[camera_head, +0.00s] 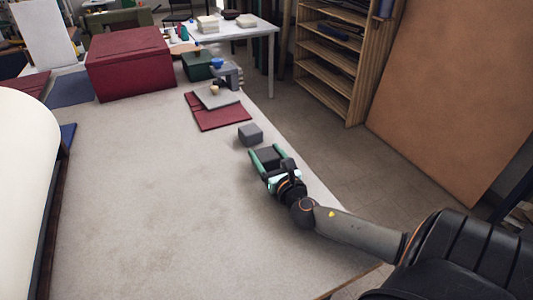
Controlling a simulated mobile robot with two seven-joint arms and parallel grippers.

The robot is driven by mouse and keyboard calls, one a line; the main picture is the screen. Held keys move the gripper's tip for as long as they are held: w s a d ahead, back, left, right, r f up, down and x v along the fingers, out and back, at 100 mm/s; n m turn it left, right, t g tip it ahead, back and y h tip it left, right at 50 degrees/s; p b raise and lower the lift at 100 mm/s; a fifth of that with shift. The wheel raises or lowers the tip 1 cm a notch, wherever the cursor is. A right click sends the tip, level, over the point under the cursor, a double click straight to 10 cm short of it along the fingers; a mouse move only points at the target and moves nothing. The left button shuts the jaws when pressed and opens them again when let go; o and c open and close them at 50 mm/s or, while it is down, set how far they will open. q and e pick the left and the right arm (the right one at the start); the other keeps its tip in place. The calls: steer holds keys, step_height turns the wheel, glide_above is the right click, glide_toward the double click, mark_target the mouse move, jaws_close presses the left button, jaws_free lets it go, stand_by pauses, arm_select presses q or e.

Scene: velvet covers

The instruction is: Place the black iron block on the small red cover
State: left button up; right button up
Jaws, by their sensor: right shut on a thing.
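My right gripper (266,153) has its green fingers shut on a dark block (268,157), which looks like the black iron block. It is at the right side of the table, and I cannot tell whether the block touches the tabletop. A flat red cover (222,119) lies farther back, beyond the gripper, with a grey slab (216,98) partly on it. A large red covered box (128,65) stands at the back left. My left gripper is not in view.
A grey block (250,134) stands between my right gripper and the flat red cover. A grey stand (229,76) and a dark green box (197,66) are behind the cover. The table's (150,200) left and middle are clear; its right edge is close to the gripper.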

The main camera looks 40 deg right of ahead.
jaws_close()
steer(key=shift+w+r, duration=0.1)
steer(key=shift+r, duration=0.1)
stand_by(0.3)
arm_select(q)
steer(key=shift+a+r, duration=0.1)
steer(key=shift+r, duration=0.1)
arm_select(e)
steer(key=shift+d+r, duration=0.1)
steer(key=shift+r, duration=0.1)
